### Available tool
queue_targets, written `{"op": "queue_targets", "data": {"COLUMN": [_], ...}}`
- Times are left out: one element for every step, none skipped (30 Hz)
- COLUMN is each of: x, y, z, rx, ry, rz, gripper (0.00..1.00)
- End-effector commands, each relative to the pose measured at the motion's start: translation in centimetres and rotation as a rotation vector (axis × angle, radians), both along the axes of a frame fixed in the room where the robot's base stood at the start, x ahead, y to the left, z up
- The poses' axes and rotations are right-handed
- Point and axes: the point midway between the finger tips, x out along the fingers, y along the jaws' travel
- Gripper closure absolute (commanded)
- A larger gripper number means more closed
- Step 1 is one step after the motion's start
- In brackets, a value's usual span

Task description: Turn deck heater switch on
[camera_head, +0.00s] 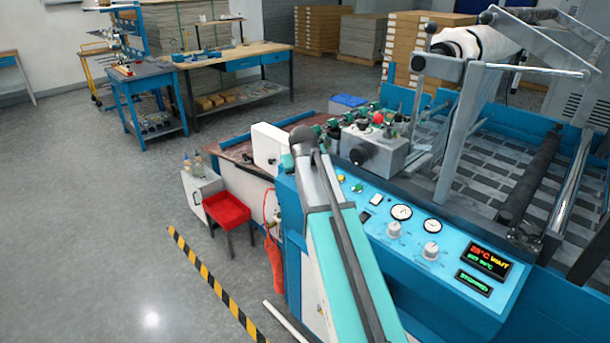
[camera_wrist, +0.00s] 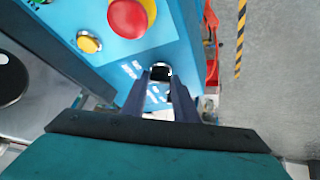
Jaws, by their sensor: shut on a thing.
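A black switch with a pale rim (camera_wrist: 160,72) sits on the blue control panel (camera_wrist: 120,72) in the wrist view, beside white lettering too blurred to read. My gripper (camera_wrist: 160,80) has its two dark fingers on either side of this switch and is shut on it. The fingers partly cover the switch, and I cannot tell its position. In the head view my arm hides the gripper and this part of the panel. The panel display (camera_head: 487,262) shows 23°C WAIT in red and yellow, and a smaller display (camera_head: 473,283) reads STOPPED.
A red mushroom button (camera_wrist: 128,16) and a yellow button (camera_wrist: 89,42) are close to my gripper. Two gauges (camera_head: 401,212) and two knobs (camera_head: 431,251) are farther right on the panel. The floor beyond the striped tape is clear.

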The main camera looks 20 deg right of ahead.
Motion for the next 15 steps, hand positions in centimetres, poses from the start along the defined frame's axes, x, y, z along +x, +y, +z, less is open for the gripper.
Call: {"op": "queue_targets", "data": {"x": [-0.07,-0.07,-0.07,-0.07,-0.07,-0.07,-0.08,-0.08,-0.07,-0.07,-0.06,-0.05,-0.05,-0.05,-0.04], "y": [0.03,0.03,0.02,0.02,0.03,0.02,0.02,0.02,0.02,0.01,0.01,0.01,0.01,0.0,0.0], "z": [-0.07,-0.07,-0.07,-0.07,-0.07,-0.07,-0.08,-0.08,-0.08,-0.07,-0.07,-0.06,-0.05,-0.06,-0.04], "rx": [0.002,0.002,0.002,0.002,0.002,0.002,0.002,0.002,0.002,0.002,0.002,0.002,0.002,0.002,0.002], "ry": [0.002,0.002,0.002,0.002,0.002,0.002,0.002,0.002,0.002,0.002,0.003,0.002,0.002,0.002,0.002], "rz": [-0.002,-0.002,-0.002,-0.002,-0.002,-0.002,-0.002,-0.002,-0.002,-0.002,-0.001,-0.001,-0.001,-0.001,-0.001], "gripper": [0.96,0.96,0.96,0.96,0.96,0.96,0.96,0.7,0.63,0.58,0.55,0.55,0.55,0.55,0.55]}}
